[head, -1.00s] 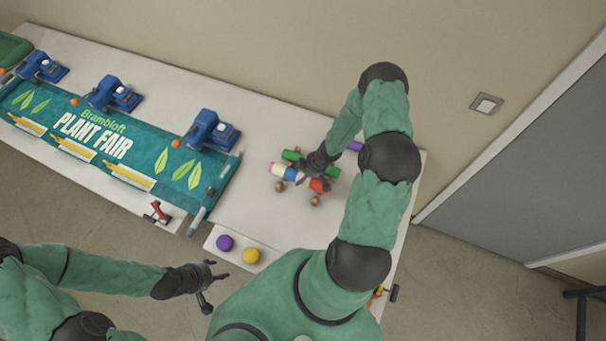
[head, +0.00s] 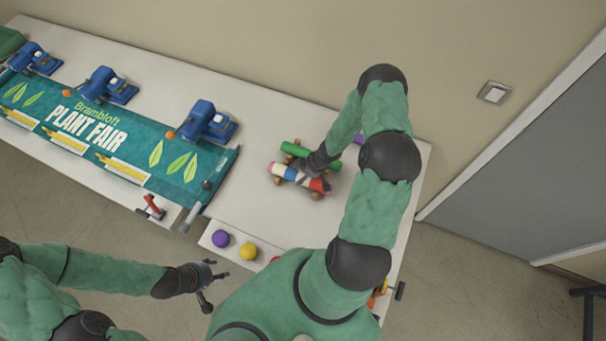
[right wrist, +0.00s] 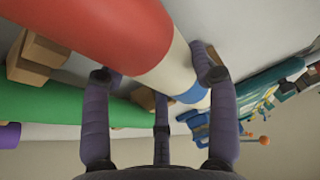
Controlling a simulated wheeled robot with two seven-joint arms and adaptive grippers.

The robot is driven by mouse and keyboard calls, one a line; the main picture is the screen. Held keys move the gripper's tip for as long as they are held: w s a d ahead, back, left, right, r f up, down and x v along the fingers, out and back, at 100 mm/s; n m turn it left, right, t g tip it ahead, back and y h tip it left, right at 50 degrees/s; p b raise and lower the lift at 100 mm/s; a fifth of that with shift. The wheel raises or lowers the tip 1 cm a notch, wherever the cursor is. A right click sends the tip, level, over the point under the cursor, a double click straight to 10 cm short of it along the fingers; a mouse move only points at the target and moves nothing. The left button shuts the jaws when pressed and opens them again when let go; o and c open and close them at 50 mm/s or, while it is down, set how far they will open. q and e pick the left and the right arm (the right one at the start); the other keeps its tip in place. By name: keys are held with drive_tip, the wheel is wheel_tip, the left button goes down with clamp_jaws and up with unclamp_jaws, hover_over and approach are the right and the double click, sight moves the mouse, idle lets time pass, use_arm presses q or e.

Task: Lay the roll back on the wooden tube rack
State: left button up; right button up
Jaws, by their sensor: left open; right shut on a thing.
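The roll (head: 289,174) has pink, cream, blue, white and red bands. It lies over the front part of the wooden tube rack (head: 276,181), alongside a green roll (head: 297,150). My right gripper (head: 313,170) is shut on the striped roll. In the right wrist view its fingers (right wrist: 160,80) straddle the roll (right wrist: 95,25), with the wooden rack (right wrist: 40,48) and the green roll (right wrist: 50,112) beyond. I cannot tell whether the roll touches the rack. My left gripper (head: 208,285) is open and empty in front of the table.
A teal banner (head: 110,135) and several blue devices (head: 205,122) lie left on the white table (head: 250,205). A purple ball (head: 220,239) and a yellow ball (head: 248,251) sit at the front edge.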

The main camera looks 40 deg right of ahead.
drive_tip(key=o, duration=1.4)
drive_tip(key=shift+r, duration=0.1)
drive_tip(key=v, duration=1.2)
